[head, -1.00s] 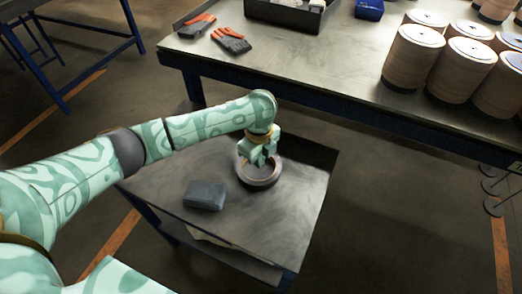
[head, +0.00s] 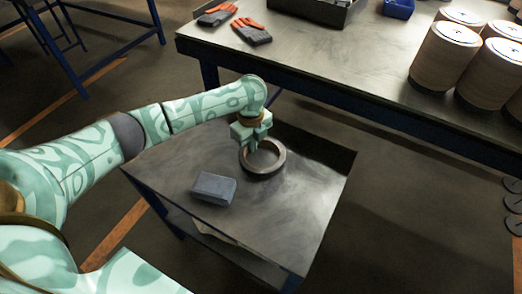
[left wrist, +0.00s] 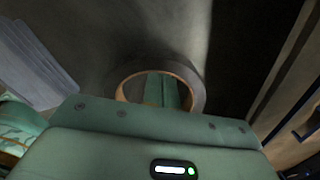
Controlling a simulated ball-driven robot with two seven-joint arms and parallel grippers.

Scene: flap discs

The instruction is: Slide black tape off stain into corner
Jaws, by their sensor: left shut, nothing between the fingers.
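The black tape (head: 266,172) is a dark ring with a brown inner core, lying flat on the grey cart top (head: 300,207). My left gripper (head: 247,147) is shut and empty, pointing down at the back-left side of the ring. In the left wrist view the tape (left wrist: 198,88) surrounds the fingers (left wrist: 162,90), which show within its opening. Whether they touch the core cannot be told. Faint smudges mark the cart top, but no stain stands out clearly. My right gripper is not in view.
A blue-grey block (head: 213,188) lies left of the tape, also in the left wrist view (left wrist: 38,65). A workbench (head: 330,60) with gloves (head: 252,32) and several spools (head: 443,57) stands behind. The cart's front right is clear.

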